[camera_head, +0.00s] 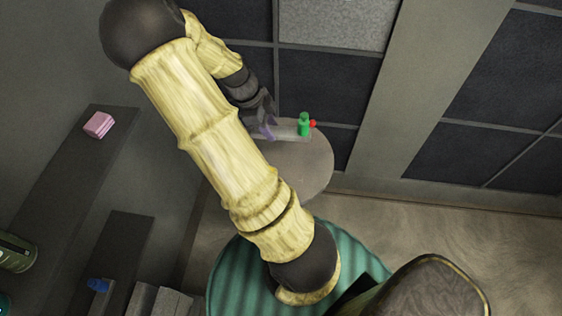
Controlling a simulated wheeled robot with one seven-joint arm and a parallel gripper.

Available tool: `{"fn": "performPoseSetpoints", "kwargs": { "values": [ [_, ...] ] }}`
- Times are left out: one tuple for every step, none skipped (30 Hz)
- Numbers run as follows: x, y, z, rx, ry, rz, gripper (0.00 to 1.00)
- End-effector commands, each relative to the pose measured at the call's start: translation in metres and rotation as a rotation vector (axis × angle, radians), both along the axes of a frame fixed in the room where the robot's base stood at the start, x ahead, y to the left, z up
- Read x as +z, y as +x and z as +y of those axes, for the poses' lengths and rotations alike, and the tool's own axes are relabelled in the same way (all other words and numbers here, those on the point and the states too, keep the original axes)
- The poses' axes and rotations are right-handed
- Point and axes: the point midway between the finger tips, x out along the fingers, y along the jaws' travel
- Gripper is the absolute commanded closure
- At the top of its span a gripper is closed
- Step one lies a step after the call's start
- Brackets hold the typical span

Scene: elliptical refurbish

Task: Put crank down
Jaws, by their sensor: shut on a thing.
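The crank (304,124) shows as a green upright part with a small red knob on its right and a pale grey bar on its left. It is over the round grey table top (308,172); I cannot tell whether it touches the top. My gripper (268,130) is at the left end of the bar and is shut on the crank. The fingertips are small and partly hidden behind my arm, which crosses the view from the upper left to the bottom.
A pink block (99,124) lies on a dark ledge (70,165) at the left. A blue object (97,285) and a green canister (15,252) are at the lower left. A dark panelled wall (325,82) stands close behind the table. The floor (420,225) at the right is clear.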

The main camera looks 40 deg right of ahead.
Motion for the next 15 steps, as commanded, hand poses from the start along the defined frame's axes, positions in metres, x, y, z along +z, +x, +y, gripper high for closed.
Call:
{"fn": "performPoseSetpoints", "kwargs": {
  "values": [
    [0.0,-0.001,0.0,-0.026,-0.002,-0.001,1.0],
    [0.001,-0.002,0.0,-0.036,-0.001,-0.001,1.0],
    [0.001,-0.002,0.0,-0.044,-0.001,-0.001,1.0],
    [0.002,-0.002,0.0,-0.045,0.0,0.0,1.0],
    [0.002,-0.002,0.0,-0.045,0.0,0.0,1.0],
    [0.002,-0.002,0.0,-0.044,-0.001,-0.001,1.0],
    [0.002,-0.002,0.0,-0.043,-0.001,0.0,1.0],
    [0.002,-0.002,0.0,-0.043,-0.001,0.0,1.0],
    [0.002,-0.002,0.0,-0.042,-0.001,0.0,1.0],
    [0.002,-0.002,0.0,-0.042,-0.001,0.0,1.0],
    [0.002,-0.002,0.0,-0.041,-0.001,0.0,1.0],
    [0.0,-0.002,0.0,-0.041,-0.001,0.002,1.0],
    [-0.002,-0.002,0.0,-0.041,-0.001,0.002,1.0],
    [-0.005,-0.002,0.0,-0.04,-0.001,0.002,1.0],
    [-0.01,-0.003,0.0,-0.041,-0.001,0.003,1.0]
  ]
}}
